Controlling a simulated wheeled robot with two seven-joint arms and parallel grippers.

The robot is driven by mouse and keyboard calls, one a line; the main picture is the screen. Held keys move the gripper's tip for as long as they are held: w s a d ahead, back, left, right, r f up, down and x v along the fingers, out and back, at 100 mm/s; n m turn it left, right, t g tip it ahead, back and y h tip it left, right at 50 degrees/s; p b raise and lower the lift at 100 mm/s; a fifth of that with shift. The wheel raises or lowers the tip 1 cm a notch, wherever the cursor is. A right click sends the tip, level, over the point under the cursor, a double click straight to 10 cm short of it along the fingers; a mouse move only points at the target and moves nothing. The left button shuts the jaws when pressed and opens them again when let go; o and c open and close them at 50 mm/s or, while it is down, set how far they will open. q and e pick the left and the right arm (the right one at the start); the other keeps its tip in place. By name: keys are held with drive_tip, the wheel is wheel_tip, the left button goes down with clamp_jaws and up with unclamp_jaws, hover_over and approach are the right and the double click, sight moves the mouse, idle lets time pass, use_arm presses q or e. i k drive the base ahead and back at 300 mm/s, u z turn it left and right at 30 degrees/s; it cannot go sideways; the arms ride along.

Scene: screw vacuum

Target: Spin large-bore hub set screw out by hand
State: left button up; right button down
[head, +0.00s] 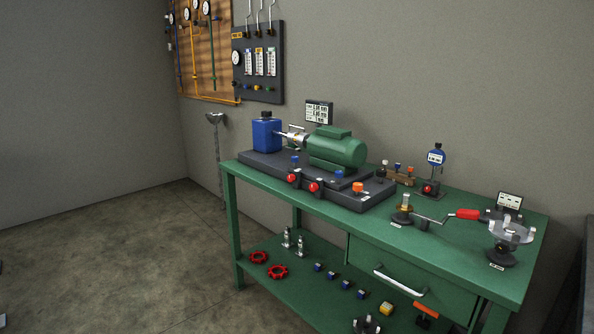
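A silver coupling hub (294,137) sits on the shaft between the blue pump block (266,133) and the green motor (337,148). These stand on a dark base plate on the green workbench (440,262). The set screw is too small to make out at this distance. Neither of my grippers shows in the head view.
The bench top also holds a dial gauge (436,157), a red-handled crank tool (466,214) and a silver three-armed fixture (509,233). Red handwheels (277,271) and small blue parts lie on the lower shelf.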

sight(502, 248)
drive_tip(key=z, duration=1.3)
